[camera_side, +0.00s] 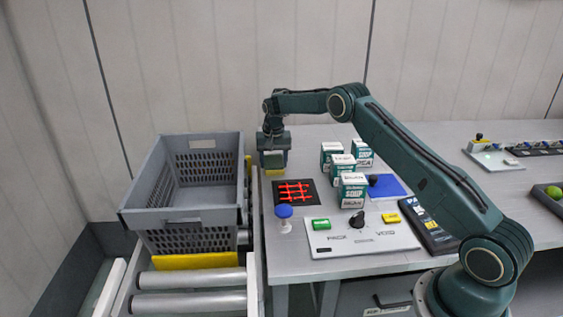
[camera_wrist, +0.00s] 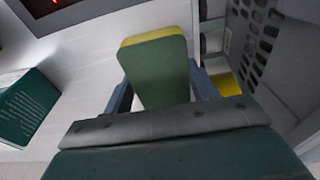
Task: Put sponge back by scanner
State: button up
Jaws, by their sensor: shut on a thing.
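The sponge is a block with a green face and yellow sides. In the wrist view the sponge (camera_wrist: 158,70) stands between the fingers of my gripper (camera_wrist: 160,88), which is shut on it. In the side view my gripper (camera_side: 273,160) points down at the left back part of the table, with the yellow edge of the sponge (camera_side: 274,172) showing below it. I cannot tell whether the sponge touches the table. The scanner (camera_side: 295,192), a black square with glowing red lines, lies just in front of my gripper. Its corner also shows at the top left of the wrist view (camera_wrist: 40,8).
A grey crate (camera_side: 180,216) stands on rollers close to the left of my gripper. Several white and green boxes (camera_side: 352,190) stand to the right. A blue-topped post (camera_side: 284,217) and a panel with buttons (camera_side: 360,240) are in front. Bare table lies behind the boxes.

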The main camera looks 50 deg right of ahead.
aim_at(274, 163)
jog(key=o, duration=0.9)
jog(key=shift+f, duration=0.1)
jog(key=r, duration=0.8)
jog(key=s+a+r, duration=0.1)
jog(key=r, duration=0.3)
jog(key=shift+r, duration=0.15)
